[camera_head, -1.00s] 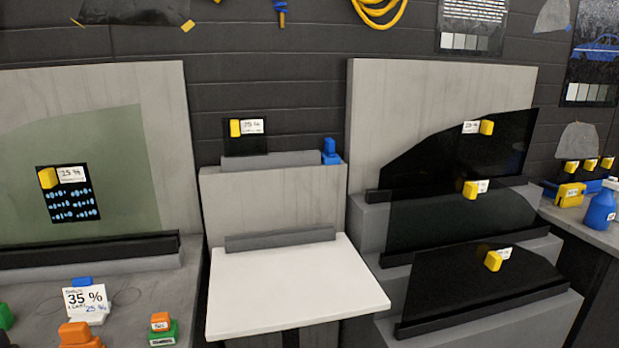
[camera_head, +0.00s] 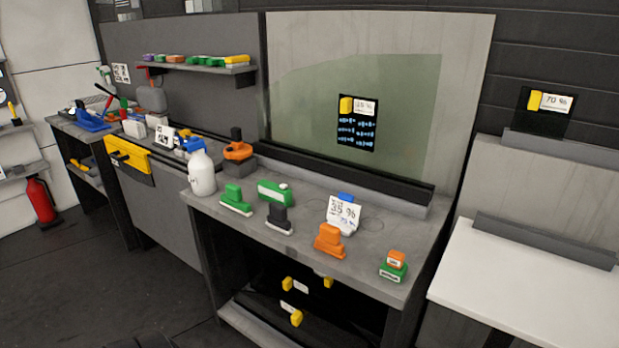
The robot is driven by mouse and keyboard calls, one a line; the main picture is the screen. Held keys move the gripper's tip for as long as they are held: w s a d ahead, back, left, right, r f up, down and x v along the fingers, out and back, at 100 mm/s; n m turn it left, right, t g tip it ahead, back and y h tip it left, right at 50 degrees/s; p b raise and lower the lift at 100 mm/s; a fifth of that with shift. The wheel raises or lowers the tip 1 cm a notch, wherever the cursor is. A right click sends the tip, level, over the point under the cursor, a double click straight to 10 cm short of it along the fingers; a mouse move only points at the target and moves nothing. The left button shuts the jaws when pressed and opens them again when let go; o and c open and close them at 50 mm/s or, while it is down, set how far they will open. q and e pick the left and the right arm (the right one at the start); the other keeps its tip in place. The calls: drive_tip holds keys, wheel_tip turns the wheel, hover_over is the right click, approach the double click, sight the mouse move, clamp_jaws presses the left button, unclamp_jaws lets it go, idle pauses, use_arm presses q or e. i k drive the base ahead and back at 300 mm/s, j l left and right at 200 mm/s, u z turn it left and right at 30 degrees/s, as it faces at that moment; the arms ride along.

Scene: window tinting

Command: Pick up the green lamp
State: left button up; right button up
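Several green things stand on the grey workbench (camera_head: 365,225), and I cannot tell for sure which is the lamp. A long green piece with a white band and a round light knob (camera_head: 274,192) stands near the middle back of the bench. A green upright handle on a white base (camera_head: 235,200) stands left of it. A small green block with an orange top (camera_head: 393,266) sits near the right front edge. Neither of my grippers is in view.
A white table (camera_head: 530,285) is at right. A red extinguisher (camera_head: 40,200) stands far left. Floor at front left is clear.

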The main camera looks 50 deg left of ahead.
sight(270, 192)
drive_tip(key=u, duration=1.75)
drive_tip(key=i+l+z, duration=0.25)
